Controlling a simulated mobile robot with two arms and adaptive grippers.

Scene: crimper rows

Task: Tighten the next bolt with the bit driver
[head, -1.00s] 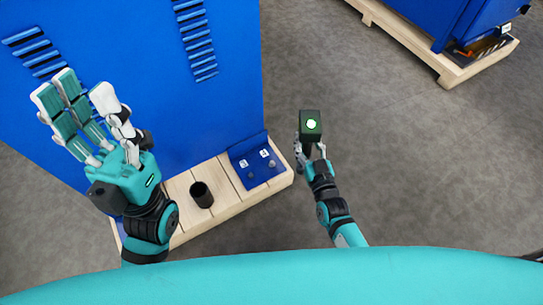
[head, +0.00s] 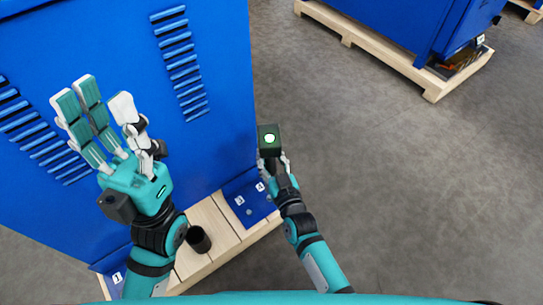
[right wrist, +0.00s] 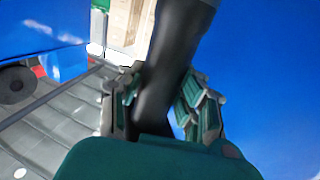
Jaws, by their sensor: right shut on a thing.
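The bit driver (head: 269,143) is a dark tool whose square end shows a lit green spot. My right gripper (head: 273,162) is shut around its black handle, which fills the middle of the right wrist view (right wrist: 168,65). The driver's bit tip is hidden. A blue bracket (head: 241,188) on the pallet corner carries labels and small grey bolts (head: 249,212), (head: 269,198); the driver appears just above and right of it in the head view. I cannot tell how tight the bolts are. My left gripper (head: 100,108) is open and empty, fingers up, in front of the blue cabinet.
The large blue cabinet (head: 120,50) with slots stands on a wooden pallet (head: 215,222). A black cup-like cylinder (head: 198,240) stands on the pallet. Another blue bracket (head: 115,280) shows at lower left. A second cabinet on a pallet (head: 430,88) is at upper right. Grey floor between is clear.

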